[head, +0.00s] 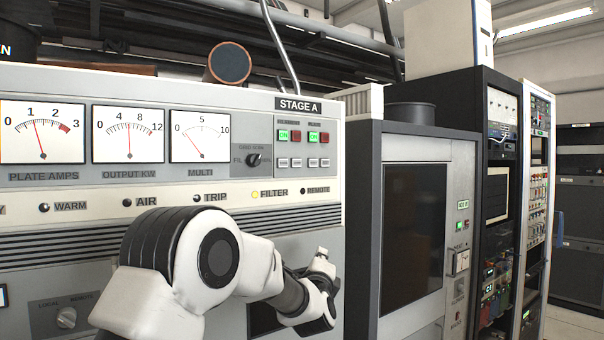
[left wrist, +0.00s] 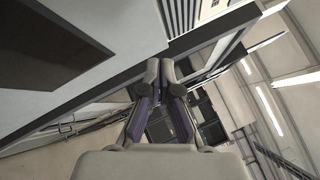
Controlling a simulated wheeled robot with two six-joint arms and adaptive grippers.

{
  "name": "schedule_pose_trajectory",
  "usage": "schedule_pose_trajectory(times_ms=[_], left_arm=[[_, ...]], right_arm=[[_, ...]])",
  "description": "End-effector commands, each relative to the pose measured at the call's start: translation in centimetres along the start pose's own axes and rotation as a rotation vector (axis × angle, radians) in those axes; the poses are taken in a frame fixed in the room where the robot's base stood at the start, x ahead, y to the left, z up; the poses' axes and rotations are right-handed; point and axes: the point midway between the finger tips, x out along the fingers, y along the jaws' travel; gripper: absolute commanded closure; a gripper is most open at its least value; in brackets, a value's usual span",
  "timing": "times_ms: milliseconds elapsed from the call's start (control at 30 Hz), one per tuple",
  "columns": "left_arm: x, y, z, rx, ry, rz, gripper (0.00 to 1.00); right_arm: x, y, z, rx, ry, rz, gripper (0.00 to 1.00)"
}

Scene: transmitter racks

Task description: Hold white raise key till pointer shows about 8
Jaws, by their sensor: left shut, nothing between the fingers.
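The output kW meter (head: 128,134) has a red pointer between 4 and 8, near 6. The plate amps meter (head: 42,132) reads about 1, and the multi meter (head: 200,134) points near its low end. A small white key or switch (head: 460,262) is on the grey cabinet at right; its label is too small to read surely. My left gripper (head: 322,258) is in front of the lower right of the Stage A panel, left of that key and apart from it. In the left wrist view its fingers (left wrist: 160,68) are shut and empty. My right gripper is out of view.
The grey cabinet (head: 364,180) has a dark window (head: 412,225). Black equipment racks (head: 500,200) stand farther right. Floor shows at far right.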

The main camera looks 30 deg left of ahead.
Motion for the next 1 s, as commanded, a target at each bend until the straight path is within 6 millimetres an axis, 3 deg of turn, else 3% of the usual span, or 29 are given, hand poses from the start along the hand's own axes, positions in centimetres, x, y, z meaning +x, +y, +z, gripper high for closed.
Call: schedule_pose_trajectory(times_ms=[33,200,300,433,600,1000], left_arm=[[0.4,-2.6,1.7,-0.016,-0.02,-0.025,1.0],[0.8,-9.7,6.6,-0.065,-0.08,-0.105,1.0],[0.5,-13.4,9.3,-0.09,-0.108,-0.144,1.0],[0.0,-16.7,11.8,-0.113,-0.132,-0.18,1.0],[-0.3,-18.2,12.9,-0.123,-0.143,-0.199,1.0],[0.0,-17.9,13.1,-0.123,-0.143,-0.199,1.0]], right_arm=[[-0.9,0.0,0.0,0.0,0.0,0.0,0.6],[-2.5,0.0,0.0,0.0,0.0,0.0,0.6],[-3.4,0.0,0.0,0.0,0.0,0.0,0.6],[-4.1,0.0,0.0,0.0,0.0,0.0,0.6],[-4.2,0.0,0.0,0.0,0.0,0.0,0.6],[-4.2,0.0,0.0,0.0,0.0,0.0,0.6]])
